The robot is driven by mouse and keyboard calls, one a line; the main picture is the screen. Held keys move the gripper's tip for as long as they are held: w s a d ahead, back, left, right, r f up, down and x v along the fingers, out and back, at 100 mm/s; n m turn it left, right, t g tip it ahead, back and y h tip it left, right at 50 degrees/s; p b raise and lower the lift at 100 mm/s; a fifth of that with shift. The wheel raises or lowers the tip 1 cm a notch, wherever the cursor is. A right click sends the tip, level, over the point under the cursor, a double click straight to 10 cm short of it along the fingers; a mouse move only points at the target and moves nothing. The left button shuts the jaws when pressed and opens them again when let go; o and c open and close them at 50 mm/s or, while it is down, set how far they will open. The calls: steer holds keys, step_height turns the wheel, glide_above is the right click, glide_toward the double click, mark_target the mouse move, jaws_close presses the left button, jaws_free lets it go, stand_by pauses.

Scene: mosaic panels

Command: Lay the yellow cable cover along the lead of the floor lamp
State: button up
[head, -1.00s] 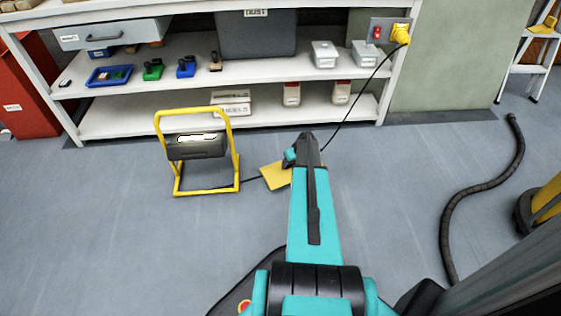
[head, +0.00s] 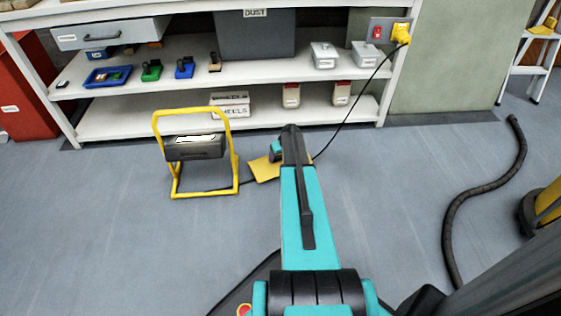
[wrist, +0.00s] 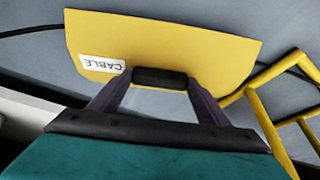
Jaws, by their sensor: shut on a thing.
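The yellow cable cover (head: 264,169) is a flat plate with a white label reading CABLE; it also fills the middle of the wrist view (wrist: 190,45). My gripper (wrist: 160,78) is shut on the cover's black handle at its near edge. In the head view my gripper (head: 278,152) is partly hidden by my arm. The floor lamp (head: 196,147) has a yellow tube frame and stands left of the cover. Its black lead (head: 350,118) runs from the lamp behind the cover and up to a yellow plug (head: 401,33). I cannot tell whether the cover touches the floor.
A white shelf unit (head: 130,126) with trays and boxes stands behind the lamp. A dark hose (head: 463,202) lies on the floor at the right. A white stepladder (head: 510,70) stands at the far right. The floor between the lamp and hose is mostly clear.

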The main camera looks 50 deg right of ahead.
mark_target(281, 160)
steer(key=shift+f+b, duration=0.95)
steer(key=shift+f, duration=0.7)
steer(key=shift+f, duration=0.1)
steer(key=o, duration=2.1)
steer(key=p+v, duration=0.4)
steer(key=v, duration=0.8)
steer(key=shift+w, duration=0.1)
